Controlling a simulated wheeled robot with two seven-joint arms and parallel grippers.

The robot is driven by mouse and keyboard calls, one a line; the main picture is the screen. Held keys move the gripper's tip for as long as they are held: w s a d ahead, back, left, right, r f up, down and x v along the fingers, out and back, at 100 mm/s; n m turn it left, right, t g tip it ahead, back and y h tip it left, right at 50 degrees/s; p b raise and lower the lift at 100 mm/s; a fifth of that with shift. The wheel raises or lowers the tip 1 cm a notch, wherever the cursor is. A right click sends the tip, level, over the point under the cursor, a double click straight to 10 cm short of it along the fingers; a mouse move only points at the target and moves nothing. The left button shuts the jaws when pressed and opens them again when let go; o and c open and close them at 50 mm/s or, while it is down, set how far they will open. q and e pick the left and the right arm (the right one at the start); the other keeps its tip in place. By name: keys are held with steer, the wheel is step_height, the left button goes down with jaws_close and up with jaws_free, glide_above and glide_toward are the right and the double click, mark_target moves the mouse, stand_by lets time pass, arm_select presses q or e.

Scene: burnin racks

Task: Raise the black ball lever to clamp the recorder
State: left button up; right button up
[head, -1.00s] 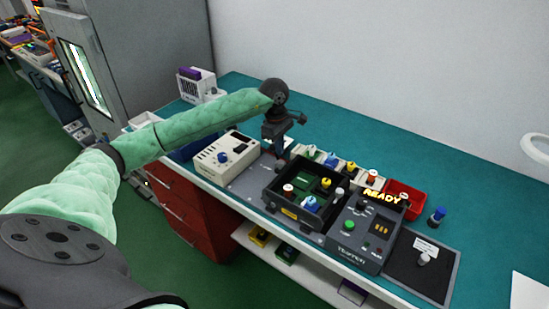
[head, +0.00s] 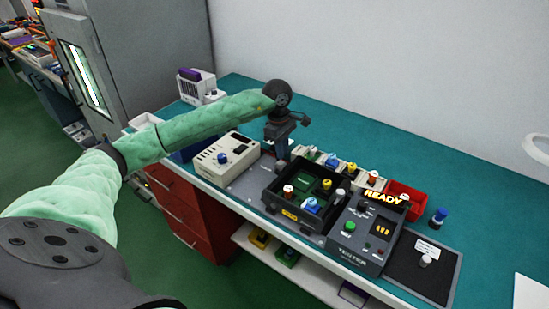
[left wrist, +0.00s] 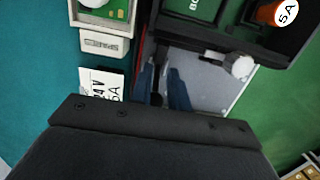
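My left gripper (head: 281,164) points down at the back left corner of the black tray (head: 263,198), above a grey plate (head: 248,188). In the left wrist view its two bluish fingers (left wrist: 162,88) are a little apart, with something dark between them. I cannot tell whether that is the black ball lever or whether the fingers grip it. The lever does not show clearly in either view. No thing is clearly marked as the recorder; a cream box with a blue knob (head: 225,157) stands left of the gripper. My right gripper is not in view.
The tray holds several knobbed modules. Right of it stand a tester (head: 352,250) under a READY sign, a red bin (head: 407,196) and a dark mat (head: 418,279). A row of small modules lies behind the tray. The teal bench (head: 340,130) is clear behind that row.

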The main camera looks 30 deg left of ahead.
arm_select(q)
steer(key=o, duration=0.4)
steer(key=shift+c, duration=0.2)
steer(key=shift+r, duration=0.1)
step_height(320, 180, up, 9)
steer(key=p, duration=0.1)
stand_by(0.8)
stand_by(0.4)
